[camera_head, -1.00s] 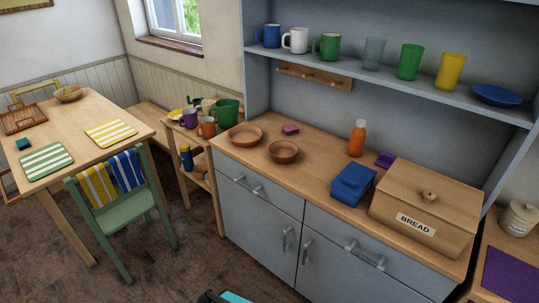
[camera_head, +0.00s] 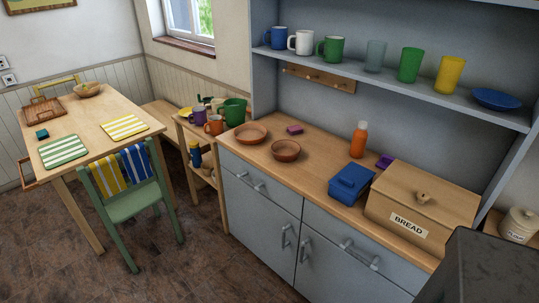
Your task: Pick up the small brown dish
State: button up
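The small brown dish (camera_head: 286,150) is a round, reddish-brown bowl. It sits upright on the wooden counter top of the grey-blue dresser, near the front edge, and looks empty. A wider, shallower brown dish (camera_head: 251,133) sits just behind it to the left, apart from it. My gripper is not in view.
A blue box (camera_head: 351,182), an orange bottle (camera_head: 358,139) and a bread box (camera_head: 421,205) stand right of the dishes. A pink block (camera_head: 294,130) lies behind them. Mugs and cups line the shelf above. A dark grey block-like shape (camera_head: 482,272) covers the lower right corner.

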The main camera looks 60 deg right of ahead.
aim_at(283, 150)
jog(key=u, duration=0.5)
jog(key=i, duration=1.45)
jog(key=u, duration=0.75)
jog(key=k, duration=0.15)
jog(key=z, duration=3.55)
